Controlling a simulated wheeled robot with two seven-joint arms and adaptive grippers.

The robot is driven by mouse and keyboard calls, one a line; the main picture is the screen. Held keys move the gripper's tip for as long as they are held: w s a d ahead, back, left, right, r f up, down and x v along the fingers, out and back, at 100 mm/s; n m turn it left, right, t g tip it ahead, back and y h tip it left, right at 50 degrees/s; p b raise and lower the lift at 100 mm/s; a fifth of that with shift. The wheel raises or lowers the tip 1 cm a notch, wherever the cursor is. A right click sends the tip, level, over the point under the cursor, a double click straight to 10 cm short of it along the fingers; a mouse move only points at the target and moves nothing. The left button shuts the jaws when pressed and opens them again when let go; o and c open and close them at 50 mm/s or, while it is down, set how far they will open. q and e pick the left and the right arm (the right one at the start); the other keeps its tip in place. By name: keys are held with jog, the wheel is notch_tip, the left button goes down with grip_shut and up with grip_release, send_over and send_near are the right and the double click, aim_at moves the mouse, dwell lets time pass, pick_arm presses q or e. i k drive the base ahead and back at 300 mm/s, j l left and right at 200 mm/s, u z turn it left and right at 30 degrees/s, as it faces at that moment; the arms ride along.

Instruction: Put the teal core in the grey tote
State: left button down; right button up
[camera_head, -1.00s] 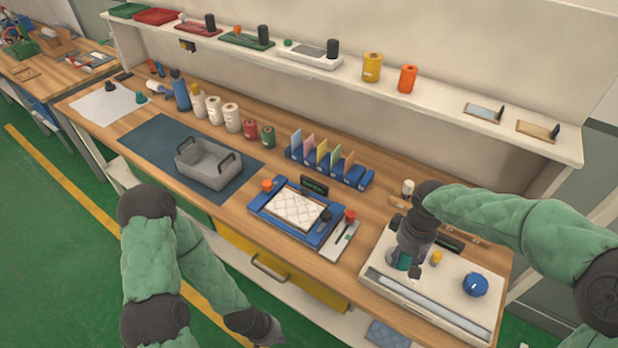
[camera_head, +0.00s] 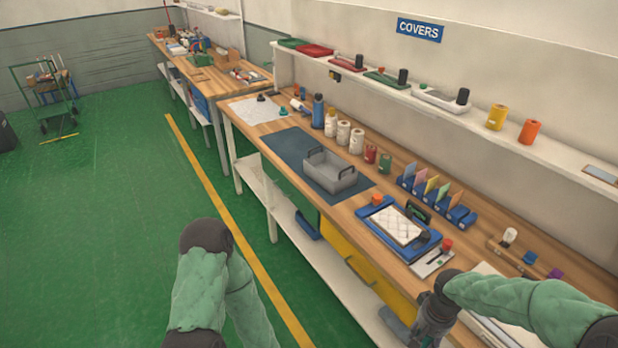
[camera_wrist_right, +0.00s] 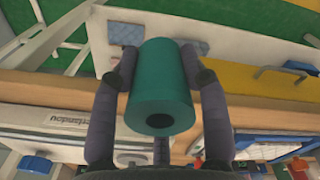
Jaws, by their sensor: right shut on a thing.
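The teal core (camera_wrist_right: 166,82) is a short teal cylinder with a dark round hole in its end. In the right wrist view it sits between the two dark fingers of my right gripper (camera_wrist_right: 160,75), which is shut on it. In the head view my right gripper (camera_head: 428,335) is at the bottom edge, by the front of the bench, and the core cannot be made out there. The grey tote (camera_head: 346,184) is an open box with dark handles on the blue mat, farther left along the bench. It looks empty. My left gripper is out of the picture.
A blue tray with a white quilted pad (camera_head: 397,226) lies on the bench between my right gripper and the tote. Blue dividers (camera_head: 436,196) with coloured cards stand behind it. Bottles and rolls (camera_head: 343,133) line the back near the tote. The blue mat (camera_head: 285,150) has bare room.

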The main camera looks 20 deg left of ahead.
aim_at(330, 176)
jog(key=i+j+u, duration=0.4)
jog(key=i+u, duration=0.4)
jog(key=i, duration=0.25)
